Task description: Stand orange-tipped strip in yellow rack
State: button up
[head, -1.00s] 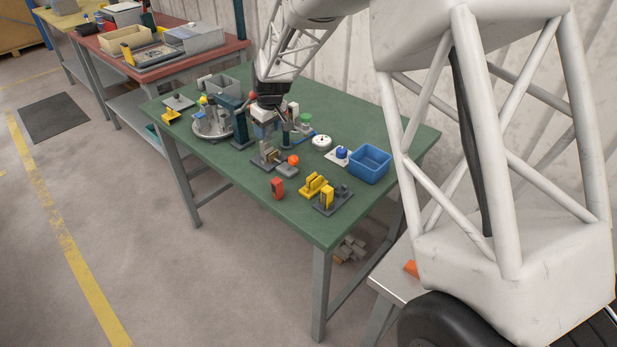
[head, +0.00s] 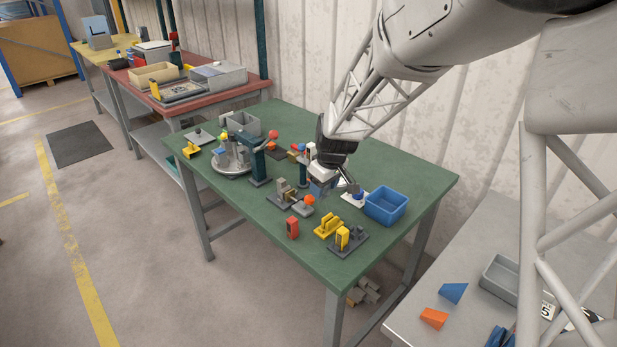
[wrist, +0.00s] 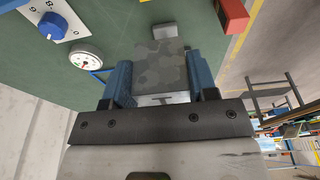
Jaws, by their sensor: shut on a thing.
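My gripper (head: 321,188) is above the middle right of the green table in the head view. In the wrist view its two blue fingers (wrist: 161,85) are shut on a flat, mottled grey piece (wrist: 160,62), which may be the strip. No orange tip shows on it; that end may be hidden. A yellow slotted block (head: 328,226), probably the rack, stands near the table's front right, below and in front of my gripper. Nothing is seen standing in its slots.
A yellow block on a dark base (head: 344,238) is right of the slotted block, a red block (head: 292,228) left. An orange ball on a grey base (head: 309,200) stands behind. A blue bin (head: 386,205) and a blue-knob panel (wrist: 53,25) are near.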

aim_at(328, 217)
jog(key=shift+s+d, duration=0.85)
jog(key=shift+s, duration=0.2)
jog(key=shift+f, duration=0.25)
jog(key=shift+f, duration=2.5)
jog(key=shift+f, duration=1.55)
jog(key=o, duration=1.2)
jog(key=shift+c, duration=0.2)
jog(key=shift+r, duration=0.1)
notch_tip(328, 217, up, 9)
dwell(0.5)
